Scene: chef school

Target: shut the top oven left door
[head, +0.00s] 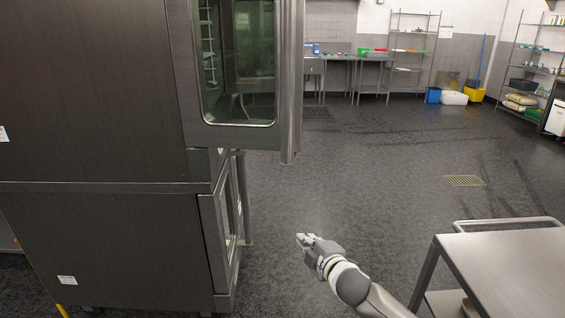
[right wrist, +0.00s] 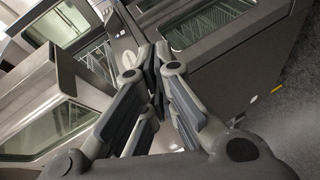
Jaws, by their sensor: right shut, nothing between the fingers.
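The top oven (head: 95,90) stands at the left in the head view. Its left door (head: 292,85), a dark metal frame around a glass window, stands open and reaches out to the right. My right gripper (head: 303,238) is shut and empty. It is below and slightly right of the door's lower corner, over open floor and apart from the door in the picture. In the right wrist view, my closed fingers (right wrist: 158,60) point towards metal-framed glass doors; which door is which I cannot tell. My left gripper is not in view.
A lower oven (head: 110,250) sits beneath the top one, its glass door (head: 230,210) seen edge-on. A steel table (head: 510,265) stands at the lower right, close to my right arm. The floor (head: 380,170) between is clear. Shelves (head: 410,60) stand far back.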

